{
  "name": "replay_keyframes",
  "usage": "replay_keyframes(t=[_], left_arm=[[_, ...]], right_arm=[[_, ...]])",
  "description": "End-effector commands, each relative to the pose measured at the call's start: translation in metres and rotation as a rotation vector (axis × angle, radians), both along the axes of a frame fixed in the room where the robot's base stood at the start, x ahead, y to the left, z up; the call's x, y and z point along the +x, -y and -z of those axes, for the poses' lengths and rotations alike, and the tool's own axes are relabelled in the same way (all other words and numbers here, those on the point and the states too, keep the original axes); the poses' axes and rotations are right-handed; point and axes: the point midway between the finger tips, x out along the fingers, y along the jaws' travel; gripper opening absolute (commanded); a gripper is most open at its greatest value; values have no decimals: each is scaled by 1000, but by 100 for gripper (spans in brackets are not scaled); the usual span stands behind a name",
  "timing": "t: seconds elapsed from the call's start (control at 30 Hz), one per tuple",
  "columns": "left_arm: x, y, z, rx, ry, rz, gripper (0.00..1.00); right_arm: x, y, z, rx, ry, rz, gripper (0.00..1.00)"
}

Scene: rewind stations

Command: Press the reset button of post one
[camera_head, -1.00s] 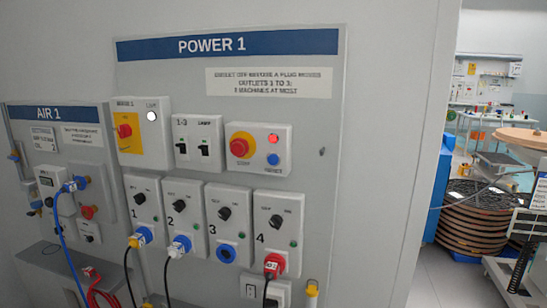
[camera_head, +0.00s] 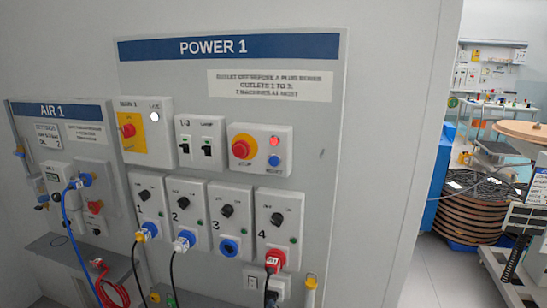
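The POWER 1 panel (camera_head: 330,130) is on the grey wall ahead. At its upper right sits a white box (camera_head: 282,131) with a large red stop button (camera_head: 243,147) on a yellow ring, a small red light (camera_head: 275,141), and a blue button (camera_head: 274,160) below it. The label under the blue button is blurred but seems to read RESET. Nothing touches or covers the blue button. I can make out neither my left nor my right gripper in this view.
Below the box are several numbered outlets, some with plugs and hanging cables, including a red plug (camera_head: 275,260). An AIR 1 panel (camera_head: 98,185) with hoses is at the left. Cable reels (camera_head: 470,212) and benches stand beyond the wall's right edge.

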Motion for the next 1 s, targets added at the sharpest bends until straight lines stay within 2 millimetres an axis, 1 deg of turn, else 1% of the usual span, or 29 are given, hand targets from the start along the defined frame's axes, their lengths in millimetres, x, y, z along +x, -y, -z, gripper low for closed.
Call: replay_keyframes(t=[0.03, 0.07, 0.1, 0.17, 0.2, 0.27, 0.3, 0.47, 0.5, 0.57, 0.6, 0.7, 0.8, 0.9, 1.0], left_arm=[[0, 0, -6, 0, 0, 0, 51], [0, 0, -7, 0, 0, 0, 51], [0, 0, -9, 0, 0, 0, 51], [0, 0, -12, 0, 0, 0, 51], [0, 0, -14, 0, 0, 0, 51], [0, 0, -17, 0, 0, 0, 51], [0, 0, -20, 0, 0, 0, 51], [0, 0, -28, 0, 0, 0, 51], [0, 0, -30, 0, 0, 0, 51], [0, 0, -33, 0, 0, 0, 51], [0, 0, -35, 0, 0, 0, 51], [0, 0, -39, 0, 0, 0, 51], [0, 0, -42, 0, 0, 0, 51], [0, 0, -44, 0, 0, 0, 51], [0, 0, -44, 0, 0, 0, 51]], right_arm=[[6, -4, -29, 1, 43, -4, 0], [9, -6, -42, 1, 66, -6, 0], [12, -8, -60, 1, 96, -9, 0], [16, -12, -87, 0, 141, -13, 0], [19, -14, -106, 0, 173, -15, 0], [21, -17, -134, -1, 218, -17, 0], [23, -19, -152, -1, 248, -18, 0], [23, -26, -228, -4, 376, -23, 0], [22, -27, -248, -4, 409, -23, 0], [20, -29, -276, -4, 456, -22, 0], [18, -30, -293, -4, 484, -22, 0], [12, -31, -331, -5, 551, -20, 0], [7, -32, -360, -6, 602, -17, 0], [3, -32, -377, -6, 634, -15, 0], [1, -32, -386, -6, 650, -14, 0]])
